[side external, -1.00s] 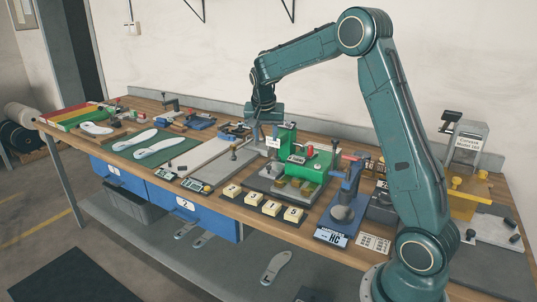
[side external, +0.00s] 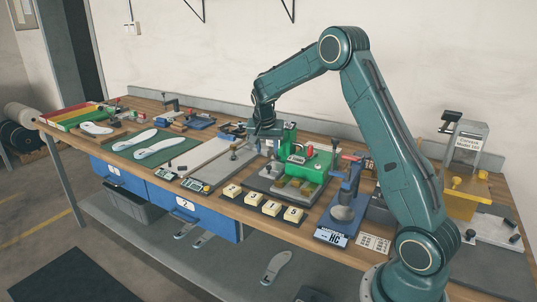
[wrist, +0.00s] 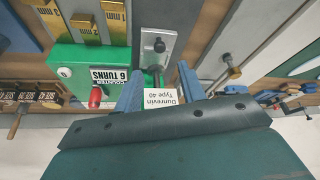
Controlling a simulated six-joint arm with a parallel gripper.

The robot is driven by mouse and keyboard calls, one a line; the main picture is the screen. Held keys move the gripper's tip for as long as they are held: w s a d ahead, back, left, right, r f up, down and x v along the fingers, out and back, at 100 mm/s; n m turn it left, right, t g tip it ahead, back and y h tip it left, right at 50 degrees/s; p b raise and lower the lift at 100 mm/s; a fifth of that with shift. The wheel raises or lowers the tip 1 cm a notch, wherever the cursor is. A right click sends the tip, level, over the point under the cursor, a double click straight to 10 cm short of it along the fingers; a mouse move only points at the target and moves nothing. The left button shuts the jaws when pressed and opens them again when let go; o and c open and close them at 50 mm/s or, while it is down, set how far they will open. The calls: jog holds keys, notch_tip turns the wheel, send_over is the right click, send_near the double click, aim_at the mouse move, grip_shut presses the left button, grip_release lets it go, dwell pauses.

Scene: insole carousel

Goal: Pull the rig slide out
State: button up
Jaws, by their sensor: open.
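The green rig (side external: 315,164) stands on a grey base near the middle of the bench. In the wrist view its green body (wrist: 67,62) carries a "COUNTER 6 TURNS" label and a red knob (wrist: 95,97). Beside it is a light grey plate (wrist: 152,15) with a dark screw and a dark rod-like part (wrist: 157,77); I cannot tell for certain which part is the slide. My gripper (wrist: 160,70) is open, its two blue fingers either side of the dark part, with no clear contact. A white "Dunrevin Type 40" label (wrist: 160,98) shows between them. In the side view the fingertips are hard to make out.
Yellow numbered blocks (side external: 270,208) lie in front of the rig. A blue press (side external: 343,205) stands to its right, close by. A grey board with a rod (side external: 217,166) lies to its left. Brass gauges (wrist: 85,25) sit on the rig's other side in the wrist view.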

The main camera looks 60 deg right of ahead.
aim_at(269, 166)
jog(key=x, duration=0.8)
jog(key=shift+w+d+f, duration=0.1)
jog(key=shift+d+f, duration=0.1)
jog(key=shift+f, duration=0.05)
grip_shut()
